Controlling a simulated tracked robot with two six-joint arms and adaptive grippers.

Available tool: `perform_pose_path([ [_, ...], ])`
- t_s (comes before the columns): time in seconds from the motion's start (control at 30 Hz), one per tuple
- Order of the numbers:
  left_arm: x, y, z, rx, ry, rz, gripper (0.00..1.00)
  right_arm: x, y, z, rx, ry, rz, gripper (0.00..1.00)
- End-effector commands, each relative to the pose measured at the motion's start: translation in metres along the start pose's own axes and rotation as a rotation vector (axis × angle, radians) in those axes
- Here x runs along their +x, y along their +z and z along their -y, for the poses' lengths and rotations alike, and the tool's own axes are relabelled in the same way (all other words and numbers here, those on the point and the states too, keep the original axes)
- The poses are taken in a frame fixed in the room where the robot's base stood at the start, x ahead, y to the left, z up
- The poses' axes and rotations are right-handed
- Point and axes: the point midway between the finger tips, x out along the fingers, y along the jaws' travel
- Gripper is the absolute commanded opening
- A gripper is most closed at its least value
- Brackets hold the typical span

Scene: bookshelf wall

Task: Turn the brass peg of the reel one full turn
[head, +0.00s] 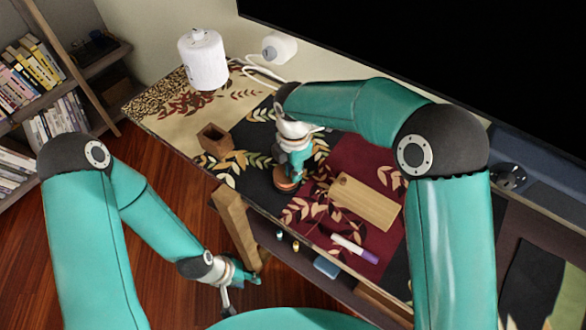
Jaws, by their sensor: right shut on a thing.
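The reel (286,184) is a small reddish-brown round piece on the dark part of the patterned table cover, near the table's front edge. My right gripper (291,176) reaches down onto it from above and is shut on its peg. The brass peg itself is hidden by the fingers, so its angle cannot be read. My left gripper (238,290) hangs low in front of the table, over the wooden floor, away from the reel. Its fingers are too small and angled to tell whether they are open.
A wooden cup (214,141) stands left of the reel. A wooden board (366,201), a purple-and-white marker (355,249) and a blue block (326,267) lie to the right. A white cylinder (203,60) stands at the back left. A large dark screen (450,50) borders the back.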

Motion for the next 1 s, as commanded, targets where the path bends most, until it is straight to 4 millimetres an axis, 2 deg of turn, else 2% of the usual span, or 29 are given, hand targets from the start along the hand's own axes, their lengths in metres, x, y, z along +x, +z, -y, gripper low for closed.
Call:
perform_pose_path([
  [0.27, 0.001, 0.0, 0.0, -0.001, 0.0, 0.0, 0.4, 0.0, 0.002, 0.002, 0.058, 0.0, 0.001, 0.0],
  [0.47, 0.001, 0.0, 0.001, -0.001, 0.0, 0.0, 0.4, 0.0, 0.0, 0.003, 0.169, 0.0, 0.001, 0.0],
  [1.0, 0.005, 0.0, 0.002, -0.001, 0.0, 0.0, 0.4, 0.0, -0.011, 0.001, 0.66, 0.002, 0.001, 0.0],
])
